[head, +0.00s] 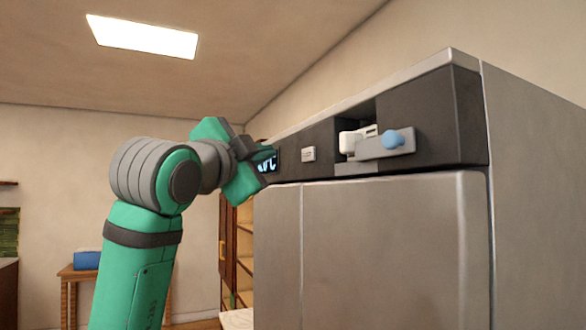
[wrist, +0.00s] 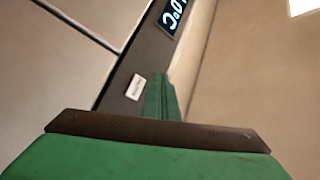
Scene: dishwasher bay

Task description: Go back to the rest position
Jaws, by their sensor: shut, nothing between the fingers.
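My gripper (head: 258,172) is raised at the left end of the dishwasher's dark control panel (head: 440,115). Its green fingers are shut and empty, and they also show in the wrist view (wrist: 161,98). In the wrist view the fingers lie across the panel's edge, beside a small white labelled button (wrist: 135,87). The button also shows in the head view (head: 308,154), to the right of my gripper. A lit display (head: 267,163) is partly hidden by my gripper. I cannot tell whether the fingers touch the panel.
A small drawer with a blue knob (head: 398,140) sticks out of the panel, and a white part (head: 357,138) shows behind it. The steel dishwasher door (head: 400,250) is below. A wooden table with a blue box (head: 87,260) and open shelves (head: 244,245) stand behind.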

